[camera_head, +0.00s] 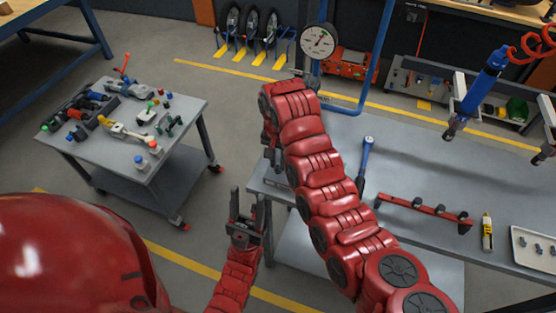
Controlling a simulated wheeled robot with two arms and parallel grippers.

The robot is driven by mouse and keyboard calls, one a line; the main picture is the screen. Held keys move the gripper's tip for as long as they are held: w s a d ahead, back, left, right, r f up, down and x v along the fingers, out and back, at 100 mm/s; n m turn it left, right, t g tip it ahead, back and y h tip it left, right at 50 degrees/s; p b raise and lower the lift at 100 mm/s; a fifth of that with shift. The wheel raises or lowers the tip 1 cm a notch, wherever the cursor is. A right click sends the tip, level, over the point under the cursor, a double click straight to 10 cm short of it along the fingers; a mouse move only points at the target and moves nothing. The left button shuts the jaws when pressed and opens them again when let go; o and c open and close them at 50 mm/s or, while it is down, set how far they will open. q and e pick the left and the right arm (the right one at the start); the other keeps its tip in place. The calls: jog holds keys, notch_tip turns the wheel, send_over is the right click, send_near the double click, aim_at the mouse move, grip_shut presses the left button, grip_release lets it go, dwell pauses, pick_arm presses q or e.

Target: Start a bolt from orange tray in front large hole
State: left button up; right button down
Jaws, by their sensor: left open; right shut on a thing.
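My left gripper (247,215) is open and empty, pointing up the picture beside the left edge of the grey bench. My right gripper (271,157) points down at the bench's left end, partly behind my red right arm. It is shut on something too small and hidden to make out. I cannot pick out an orange tray, and no large hole shows clearly. A white tray (516,243) with small dark pieces is cut off at the right edge.
The grey bench (440,165) holds a blue-handled tool (366,160), a red rail with dark pieces (425,210) and a yellow-and-white tube (487,232). A blue tool (485,85) hangs above it. A cluttered cart (175,155) stands left. A dial (318,41) stands behind.

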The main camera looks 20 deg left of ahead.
jog(key=shift+f, duration=0.4)
jog(key=shift+m+b, duration=0.3)
jog(key=shift+b, duration=0.1)
jog(key=shift+m, duration=1.2)
jog(key=shift+m, duration=0.8)
jog(key=shift+a+m, duration=0.1)
jog(key=shift+m, duration=0.6)
jog(key=shift+m, duration=1.5)
